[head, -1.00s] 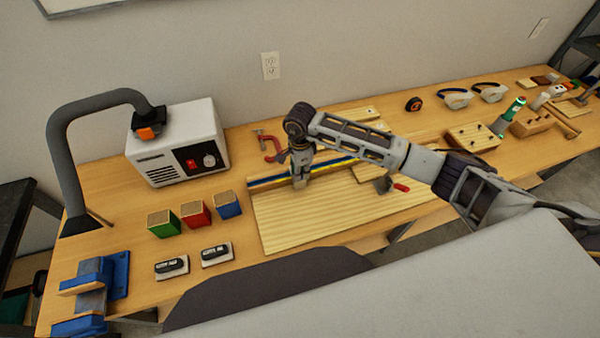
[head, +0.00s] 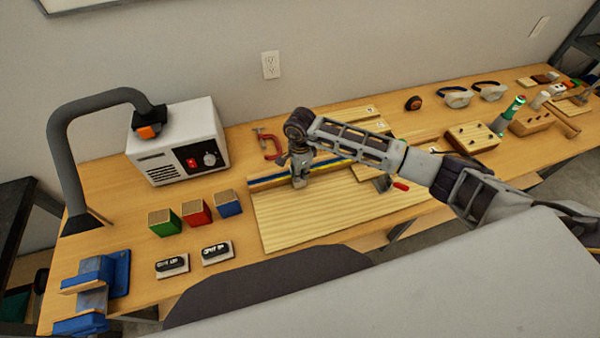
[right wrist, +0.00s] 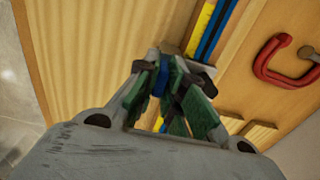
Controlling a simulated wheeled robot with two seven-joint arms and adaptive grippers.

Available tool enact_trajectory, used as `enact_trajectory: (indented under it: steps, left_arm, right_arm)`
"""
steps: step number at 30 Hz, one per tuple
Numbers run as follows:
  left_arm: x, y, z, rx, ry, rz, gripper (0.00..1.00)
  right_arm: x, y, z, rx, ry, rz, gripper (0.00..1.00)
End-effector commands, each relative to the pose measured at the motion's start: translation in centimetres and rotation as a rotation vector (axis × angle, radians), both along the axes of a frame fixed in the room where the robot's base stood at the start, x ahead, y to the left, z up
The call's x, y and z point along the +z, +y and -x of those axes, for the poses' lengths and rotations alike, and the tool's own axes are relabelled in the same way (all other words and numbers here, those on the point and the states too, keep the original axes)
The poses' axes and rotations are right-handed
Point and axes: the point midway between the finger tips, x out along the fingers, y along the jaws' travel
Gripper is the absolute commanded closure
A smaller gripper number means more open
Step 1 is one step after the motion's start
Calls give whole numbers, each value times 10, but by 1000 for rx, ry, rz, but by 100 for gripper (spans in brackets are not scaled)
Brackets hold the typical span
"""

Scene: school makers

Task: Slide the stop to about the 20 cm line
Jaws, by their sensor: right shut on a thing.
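A pale wooden board (head: 330,215) lies on the bench. A rail with blue and yellow stripes (head: 268,182) runs along its far side and also shows in the right wrist view (right wrist: 212,38). My right gripper (head: 299,182) is down at the rail. In the right wrist view its fingertips (right wrist: 160,70) are shut on a small blue piece (right wrist: 160,78), apparently the stop. The fingers hide most of it. Scale numbers on the rail are too small to read. My left gripper is not in view.
A red clamp (head: 269,146) sits behind the rail. Green, red and blue blocks (head: 196,211) stand left of the board. A red-handled tool (head: 401,186) lies at the board's right part, partly behind my arm. A white machine (head: 178,145) stands at back left.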

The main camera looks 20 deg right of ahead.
Motion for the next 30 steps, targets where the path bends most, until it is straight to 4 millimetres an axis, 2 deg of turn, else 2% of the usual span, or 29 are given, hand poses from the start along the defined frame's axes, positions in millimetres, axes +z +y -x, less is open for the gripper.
enact_trajectory:
  steps: [8, 14, 23, 30]
  left_arm:
    - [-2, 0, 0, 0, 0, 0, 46]
    - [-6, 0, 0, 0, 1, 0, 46]
    - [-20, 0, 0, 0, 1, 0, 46]
    - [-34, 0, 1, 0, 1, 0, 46]
  right_arm:
    - [0, -5, -1, -1, -2, 1, 100]
    - [0, -20, -2, -3, -2, 4, 100]
    - [-1, -63, -4, -6, -3, 9, 100]
    - [-1, -104, -6, -7, -4, 10, 100]
